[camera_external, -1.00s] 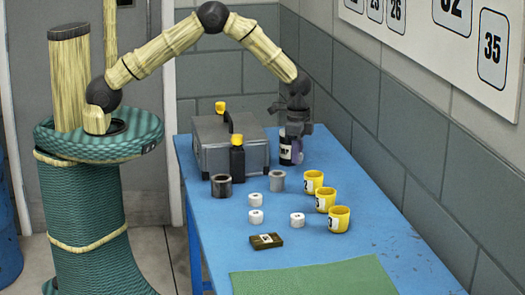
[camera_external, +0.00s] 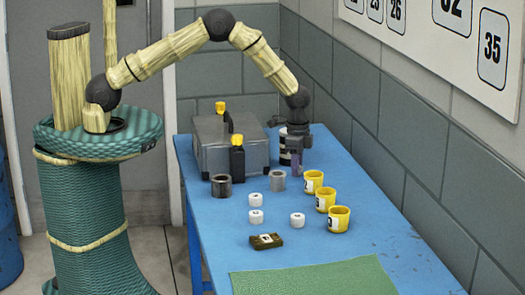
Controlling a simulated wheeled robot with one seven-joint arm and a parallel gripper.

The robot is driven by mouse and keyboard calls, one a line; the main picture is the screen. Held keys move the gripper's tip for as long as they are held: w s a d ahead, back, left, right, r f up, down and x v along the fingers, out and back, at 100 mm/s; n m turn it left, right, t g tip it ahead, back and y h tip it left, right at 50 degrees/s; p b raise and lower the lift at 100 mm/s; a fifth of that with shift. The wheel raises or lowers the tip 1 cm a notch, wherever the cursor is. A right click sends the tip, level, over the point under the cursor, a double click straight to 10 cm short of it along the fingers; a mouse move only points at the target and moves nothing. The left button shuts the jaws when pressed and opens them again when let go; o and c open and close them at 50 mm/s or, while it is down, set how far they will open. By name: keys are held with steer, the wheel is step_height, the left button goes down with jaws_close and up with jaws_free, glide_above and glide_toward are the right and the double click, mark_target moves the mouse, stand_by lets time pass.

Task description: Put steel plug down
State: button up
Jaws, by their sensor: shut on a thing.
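My gripper (camera_external: 295,160) is at the far right part of the blue table, just right of the grey case, pointing down. It is shut on the steel plug, which is small here and mostly hidden by the fingers, so its shape and its gap to the table cannot be told. A dark thing with a white band (camera_external: 284,158) shows beside and behind the fingers.
The blue table (camera_external: 220,240) holds a grey case (camera_external: 215,145), a black yellow-capped bottle (camera_external: 237,163), a dark hollow cylinder (camera_external: 221,186), a grey cylinder (camera_external: 278,181), several small white pieces, yellow cups (camera_external: 338,220), a brown block (camera_external: 266,241) and a green mat (camera_external: 315,280).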

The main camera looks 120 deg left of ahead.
steer(key=o, duration=1)
step_height(320, 180, up, 12)
steer(key=shift+r+b, duration=0.1)
steer(key=shift+b, duration=0.3)
steer(key=shift+d, duration=0.1)
